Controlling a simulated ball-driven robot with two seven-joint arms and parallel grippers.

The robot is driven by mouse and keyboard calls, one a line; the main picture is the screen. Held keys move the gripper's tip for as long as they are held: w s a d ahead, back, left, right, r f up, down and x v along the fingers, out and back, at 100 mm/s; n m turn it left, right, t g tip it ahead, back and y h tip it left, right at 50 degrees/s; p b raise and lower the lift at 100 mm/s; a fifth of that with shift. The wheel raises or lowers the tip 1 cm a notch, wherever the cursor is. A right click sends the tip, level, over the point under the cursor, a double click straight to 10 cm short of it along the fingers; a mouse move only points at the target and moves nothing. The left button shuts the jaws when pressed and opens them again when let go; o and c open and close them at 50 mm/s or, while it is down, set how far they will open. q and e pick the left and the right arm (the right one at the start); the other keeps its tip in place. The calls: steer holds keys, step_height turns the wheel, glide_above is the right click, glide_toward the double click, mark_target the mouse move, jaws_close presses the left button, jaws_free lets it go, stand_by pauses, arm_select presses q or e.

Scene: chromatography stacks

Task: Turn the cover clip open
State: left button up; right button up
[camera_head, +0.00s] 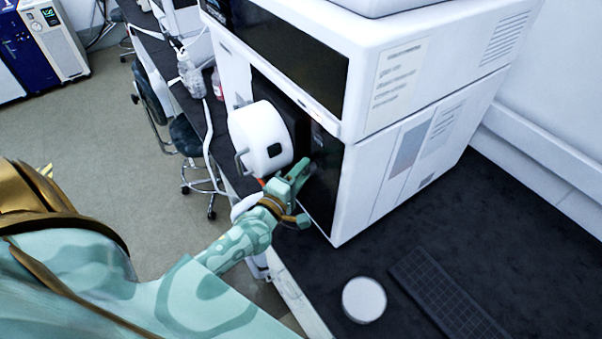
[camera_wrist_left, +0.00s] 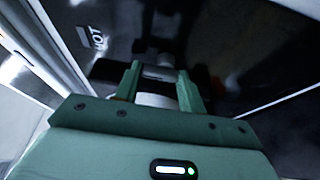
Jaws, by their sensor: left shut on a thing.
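The cover clip (camera_wrist_left: 158,73) appears as a small pale piece between the fingertips in the left wrist view. My left gripper (camera_head: 302,190) is shut on it, at the front of the white instrument (camera_head: 392,130), just below and right of a white round housing (camera_head: 262,140). The left gripper (camera_wrist_left: 160,80) shows its two green fingers on either side of the clip. In the head view the fingers hide the clip, and its turn angle cannot be told. My right gripper is in neither view.
A dark bench top (camera_head: 500,240) carries a white round lid-like disc (camera_head: 364,299) and a black keyboard (camera_head: 440,298). A bottle (camera_head: 190,75) stands on the bench further back. A stool (camera_head: 186,137) is on the floor at left. The bench right of my gripper is mostly clear.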

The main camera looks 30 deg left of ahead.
arm_select(q)
steer(key=m+b, duration=0.1)
steer(key=m, duration=0.1)
steer(key=f+m+t+b, duration=0.1)
steer(key=m, duration=0.1)
steer(key=shift+d+t+h+b, duration=0.1)
steer(key=shift+t+h+b, duration=0.2)
steer(key=m+h+b, duration=0.1)
steer(key=m, duration=0.1)
steer(key=m+t+h+b, duration=0.1)
steer(key=m, duration=0.2)
steer(key=shift+f+m, duration=0.15)
steer(key=shift+m, duration=0.15)
steer(key=m+h+b, duration=0.1)
steer(key=m, duration=0.2)
steer(key=m+h+b, duration=0.1)
steer(key=m, duration=0.2)
steer(key=shift+f+t+h, duration=0.2)
steer(key=shift+t+h, duration=0.2)
steer(key=shift+a+m+g+h+b, duration=0.15)
steer(key=shift+m+h+b, duration=0.45)
steer(key=shift+m, duration=0.95)
steer(key=shift+a+m+g+h+b, duration=0.1)
steer(key=shift+m+g+h+b, duration=0.2)
steer(key=shift+m+h, duration=0.95)
steer(key=shift+m, duration=0.6)
steer(key=o, duration=1)
